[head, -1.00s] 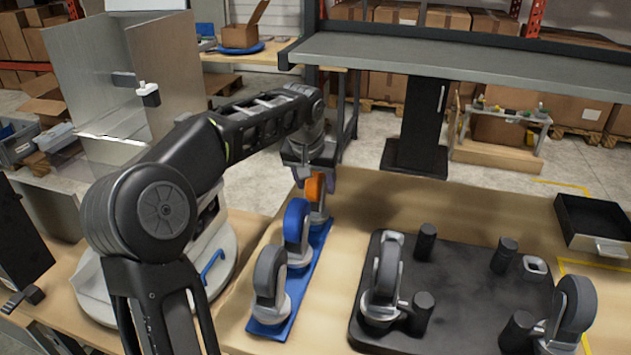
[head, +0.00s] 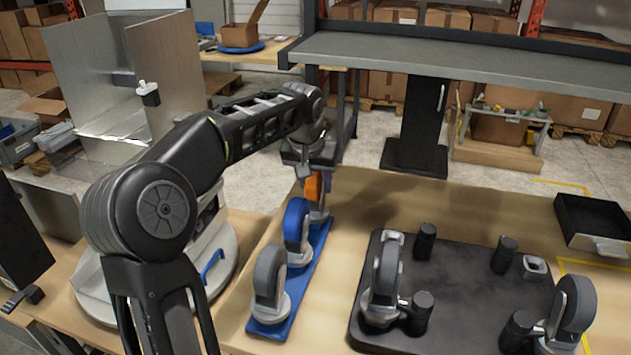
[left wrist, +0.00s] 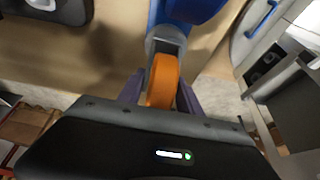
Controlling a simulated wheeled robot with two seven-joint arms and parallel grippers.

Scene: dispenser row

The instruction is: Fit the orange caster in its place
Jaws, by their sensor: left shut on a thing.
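The orange caster (head: 312,187) stands at the far end of a blue strip (head: 318,240). My left gripper (head: 312,172) is shut on its orange wheel; in the left wrist view the orange caster (left wrist: 162,82) is between the two fingers (left wrist: 160,92). Its grey base still appears at the strip. A blue caster (head: 297,228) and a grey caster (head: 270,280) stand nearer on the same strip. The black plate (head: 460,285) at right has several black posts and carries grey casters at its near left (head: 382,285) and near right (head: 570,310). My right gripper is not in view.
An empty-looking grey socket (head: 535,265) is at the plate's far right. A black open tray (head: 595,225) lies beyond it. A white round base with a blue handle (head: 212,265) is left of the strip. Bare wood table lies between strip and plate.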

